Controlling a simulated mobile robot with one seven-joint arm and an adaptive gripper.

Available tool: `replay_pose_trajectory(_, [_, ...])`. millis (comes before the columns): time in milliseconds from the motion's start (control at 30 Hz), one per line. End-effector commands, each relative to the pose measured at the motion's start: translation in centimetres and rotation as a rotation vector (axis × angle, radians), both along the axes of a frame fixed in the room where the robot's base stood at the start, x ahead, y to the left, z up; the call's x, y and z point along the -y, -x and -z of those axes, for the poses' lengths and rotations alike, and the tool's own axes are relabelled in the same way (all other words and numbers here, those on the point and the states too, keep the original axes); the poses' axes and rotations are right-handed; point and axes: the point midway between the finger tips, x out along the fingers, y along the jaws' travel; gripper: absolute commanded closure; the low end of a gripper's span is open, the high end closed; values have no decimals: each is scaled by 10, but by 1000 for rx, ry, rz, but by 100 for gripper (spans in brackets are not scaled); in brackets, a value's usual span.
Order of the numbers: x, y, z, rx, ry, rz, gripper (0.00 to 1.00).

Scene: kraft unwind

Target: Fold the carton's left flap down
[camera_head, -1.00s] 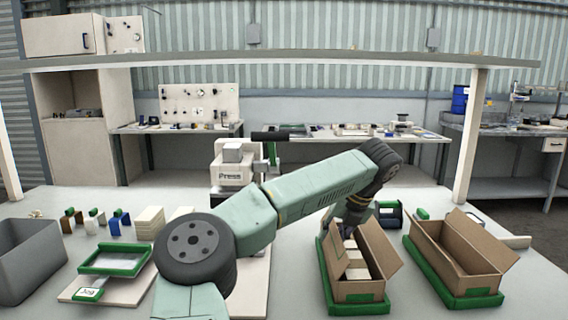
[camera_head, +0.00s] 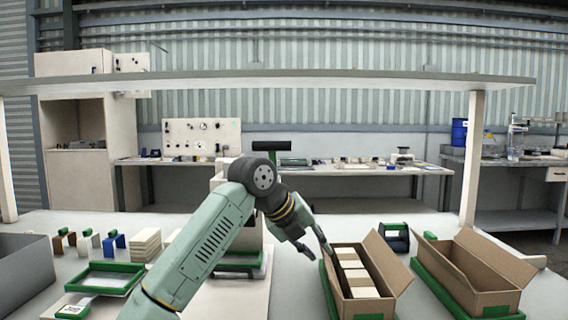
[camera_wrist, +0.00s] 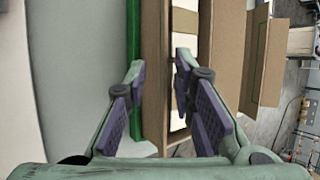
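The carton (camera_head: 362,309) in the middle stands on a green-edged tray (camera_head: 331,297) and holds a row of white blocks (camera_head: 357,277). Its right flap (camera_head: 387,263) stands up and leans outward. In the wrist view the carton's left side (camera_wrist: 153,75) shows as a long brown strip; I cannot tell how much of it is flap and how much is wall. My gripper (camera_head: 320,254) is at the carton's left edge. In the wrist view my gripper (camera_wrist: 160,66) is open, with the brown strip between its fingers. The right finger is over the carton's inside, the left over the tray's green edge.
A second open carton (camera_head: 470,273) stands to the right on its own green tray. A black, green-handled item (camera_head: 396,240) is behind the cartons. A green-rimmed tray (camera_head: 108,277) and a grey bin (camera_head: 22,268) are at left. An overhead shelf (camera_head: 280,82) crosses above.

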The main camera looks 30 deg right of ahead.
Motion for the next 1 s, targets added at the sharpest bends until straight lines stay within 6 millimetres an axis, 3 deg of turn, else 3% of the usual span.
replay_pose_trajectory(367, [-49, 3, -56, 5, -2, -3, 77])
replay_pose_trajectory(667, [-53, 34, -106, 4, 309, 161, 77])
replay_pose_trajectory(1000, [-80, 61, -162, 31, 604, 264, 77])
